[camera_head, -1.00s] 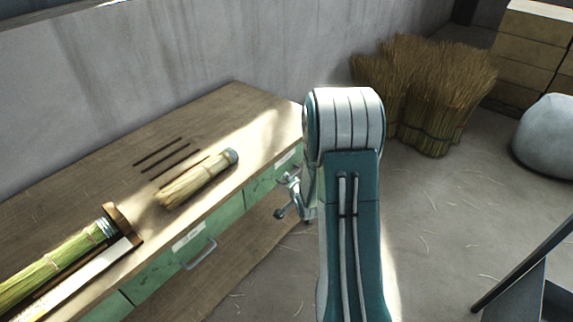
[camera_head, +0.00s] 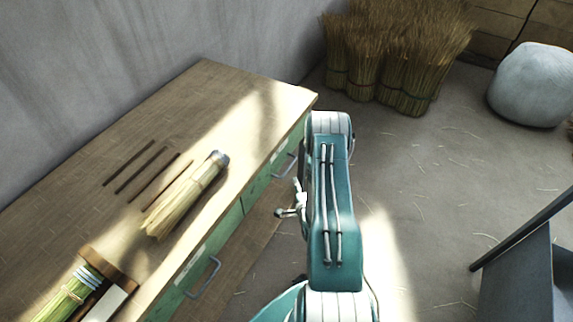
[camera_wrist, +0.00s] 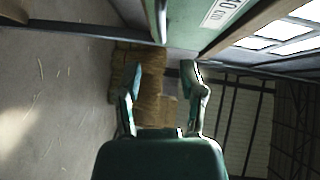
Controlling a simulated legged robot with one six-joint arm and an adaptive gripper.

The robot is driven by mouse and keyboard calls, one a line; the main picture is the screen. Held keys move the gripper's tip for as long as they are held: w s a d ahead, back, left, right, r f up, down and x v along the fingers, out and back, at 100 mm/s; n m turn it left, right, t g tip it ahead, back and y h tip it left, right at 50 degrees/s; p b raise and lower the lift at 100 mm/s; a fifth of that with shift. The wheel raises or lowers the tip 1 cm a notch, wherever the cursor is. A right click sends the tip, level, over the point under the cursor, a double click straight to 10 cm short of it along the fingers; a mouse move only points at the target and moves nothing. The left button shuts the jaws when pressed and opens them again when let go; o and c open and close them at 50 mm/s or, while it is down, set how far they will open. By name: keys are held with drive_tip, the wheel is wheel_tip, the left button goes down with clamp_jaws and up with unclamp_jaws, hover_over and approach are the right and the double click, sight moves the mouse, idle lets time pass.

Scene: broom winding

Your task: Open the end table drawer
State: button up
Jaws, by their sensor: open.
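The wooden table (camera_head: 110,125) has green drawer fronts along its side. The far drawer (camera_head: 257,187) looks closed and has a metal handle (camera_head: 286,166); a nearer drawer with its own handle (camera_head: 205,278) also looks closed. My gripper (camera_head: 292,212) hangs beside the table, just off the drawer fronts, partly hidden by my arm. In the wrist view my gripper (camera_wrist: 163,92) has its two fingers spread with nothing between them. A green drawer front (camera_wrist: 192,18) with a white label shows above the fingers there, apart from them.
A short broom head (camera_head: 185,195) and several dark sticks (camera_head: 135,165) lie on the tabletop. A green bundle (camera_head: 70,297) sits at the near left. Straw bundles (camera_head: 390,60) and a grey boulder-like seat (camera_head: 533,85) stand beyond.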

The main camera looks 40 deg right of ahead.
sight(289, 167)
drive_tip(key=x, duration=1)
clamp_jaws()
